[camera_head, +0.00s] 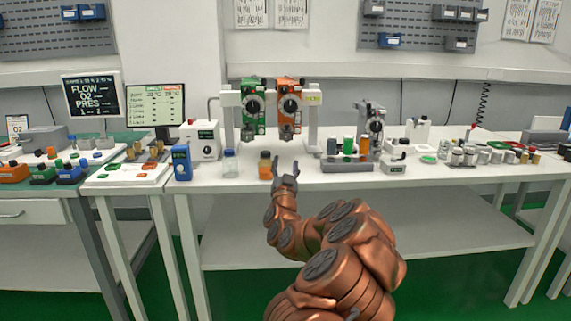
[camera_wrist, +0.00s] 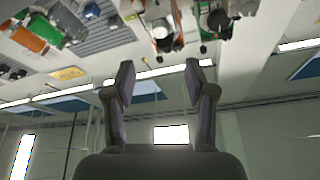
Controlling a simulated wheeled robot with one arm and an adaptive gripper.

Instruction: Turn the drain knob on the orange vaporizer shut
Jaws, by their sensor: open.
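The orange vaporizer (camera_head: 289,92) hangs upright on a rail at the middle of the bench in the head view, beside a green vaporizer (camera_head: 252,122) on its left. Its front has a large dark round dial. The drain knob is too small to make out in the head view. My gripper (camera_head: 287,178) is below and in front of the orange vaporizer, apart from it and near the bench's front edge. In the wrist view my gripper (camera_wrist: 159,80) is open with nothing between its fingers.
A bottle with amber contents (camera_head: 265,166) stands close to my gripper's left, and a clear blue-capped bottle (camera_head: 230,163) stands farther left. A rack of coloured cylinders (camera_head: 346,165) is to the right. Posts (camera_head: 313,130) flank the vaporizers. The bench front between is fairly clear.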

